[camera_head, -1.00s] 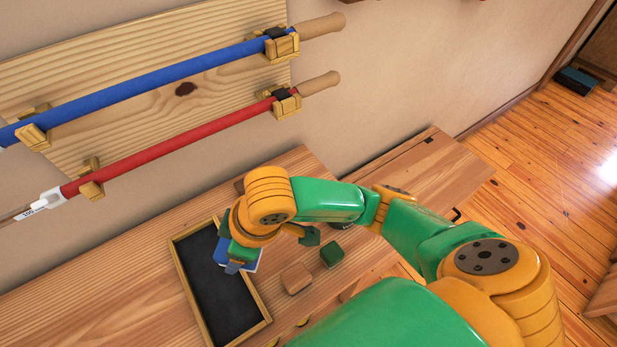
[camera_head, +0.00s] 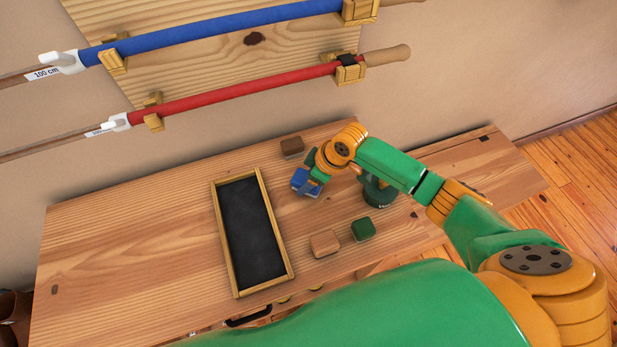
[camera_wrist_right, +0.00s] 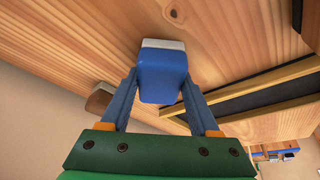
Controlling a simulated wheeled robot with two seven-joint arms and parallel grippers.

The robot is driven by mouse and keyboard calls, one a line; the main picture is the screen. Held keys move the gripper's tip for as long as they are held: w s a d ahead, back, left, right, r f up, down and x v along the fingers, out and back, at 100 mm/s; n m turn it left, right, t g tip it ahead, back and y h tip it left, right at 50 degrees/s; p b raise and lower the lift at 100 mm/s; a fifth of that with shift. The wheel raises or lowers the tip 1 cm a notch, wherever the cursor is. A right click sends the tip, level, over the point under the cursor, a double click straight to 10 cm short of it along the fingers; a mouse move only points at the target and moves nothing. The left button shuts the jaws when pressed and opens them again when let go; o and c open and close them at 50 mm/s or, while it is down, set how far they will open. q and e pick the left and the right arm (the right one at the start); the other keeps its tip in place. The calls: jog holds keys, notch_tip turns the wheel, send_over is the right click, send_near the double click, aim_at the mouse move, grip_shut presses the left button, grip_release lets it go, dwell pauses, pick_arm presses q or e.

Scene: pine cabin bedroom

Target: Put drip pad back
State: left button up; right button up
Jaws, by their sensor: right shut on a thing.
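A long tray (camera_head: 287,262) with a thin wooden rim and a dark pad (camera_head: 250,230) inside lies on the wooden bench top. My right gripper (camera_head: 308,182) is to the right of the tray's far half, shut on a blue block (camera_head: 304,184). In the right wrist view the blue block (camera_wrist_right: 163,77), with a pale layer at its far end, sits between the two fingers. The tray's rim (camera_wrist_right: 258,108) shows to its right there. I cannot tell whether the block touches the bench. My left gripper is not in view.
A brown block (camera_head: 291,146) lies behind the gripper; a tan block (camera_head: 324,243) and a green block (camera_head: 363,230) lie in front. A dark green round object (camera_head: 378,190) stands right of the gripper. The bench (camera_head: 130,240) is clear left of the tray.

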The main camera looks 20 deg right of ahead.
jog(key=shift+f, duration=0.1)
jog(key=o, duration=0.8)
jog(key=shift+f, duration=0.15)
jog(key=shift+c, duration=0.2)
jog(key=o, duration=0.4)
jog(key=shift+o, duration=0.2)
jog(key=p+v, duration=0.1)
jog(key=v, duration=1.1)
jog(key=shift+r, duration=0.25)
